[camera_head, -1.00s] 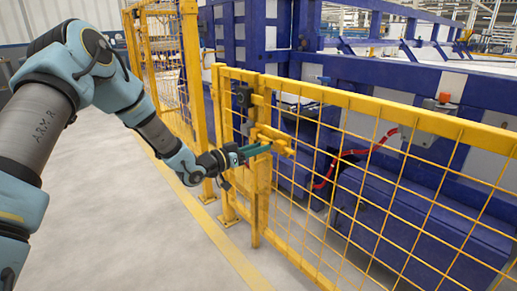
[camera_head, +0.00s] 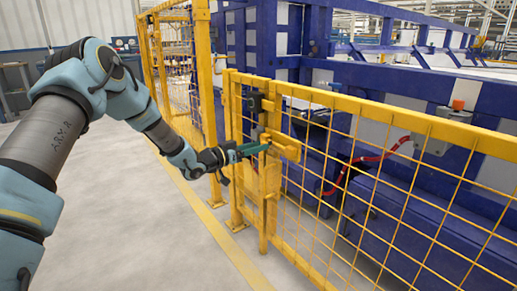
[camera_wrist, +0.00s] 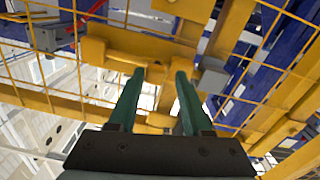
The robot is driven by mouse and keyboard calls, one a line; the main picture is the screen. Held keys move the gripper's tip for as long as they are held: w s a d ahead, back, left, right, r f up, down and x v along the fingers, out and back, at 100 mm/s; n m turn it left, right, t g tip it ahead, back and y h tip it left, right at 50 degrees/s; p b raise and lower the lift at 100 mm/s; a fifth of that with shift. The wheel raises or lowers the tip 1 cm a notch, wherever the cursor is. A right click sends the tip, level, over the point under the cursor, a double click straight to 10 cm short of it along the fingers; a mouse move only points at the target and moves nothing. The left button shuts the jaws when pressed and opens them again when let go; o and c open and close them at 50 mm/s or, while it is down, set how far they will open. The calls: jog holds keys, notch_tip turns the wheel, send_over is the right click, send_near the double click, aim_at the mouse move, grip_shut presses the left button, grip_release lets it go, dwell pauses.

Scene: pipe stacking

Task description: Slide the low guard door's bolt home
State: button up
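The low guard door (camera_head: 400,150) is a yellow mesh gate with a yellow top rail. At its left end, beside the post, is the yellow bolt assembly (camera_head: 285,148), a chunky block on a plate; it also shows in the wrist view (camera_wrist: 115,47), above the fingers. Which part of it slides is hard to tell. My gripper (camera_head: 267,147) has green fingers and reaches the bolt assembly from the left. In the wrist view its two fingers (camera_wrist: 160,75) stand apart with a gap between them, tips close to the yellow metal. Contact cannot be told.
A dark latch box (camera_head: 254,103) sits on the post above the bolt. A taller yellow mesh fence (camera_head: 205,90) stands to the left. Blue machine frames (camera_head: 420,195) and a red cable (camera_head: 365,160) lie behind the door. The grey floor in front is clear.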

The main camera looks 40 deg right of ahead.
jog(key=shift+o, duration=1.3)
jog(key=a, duration=1.1)
jog(key=shift+w+p, duration=0.45)
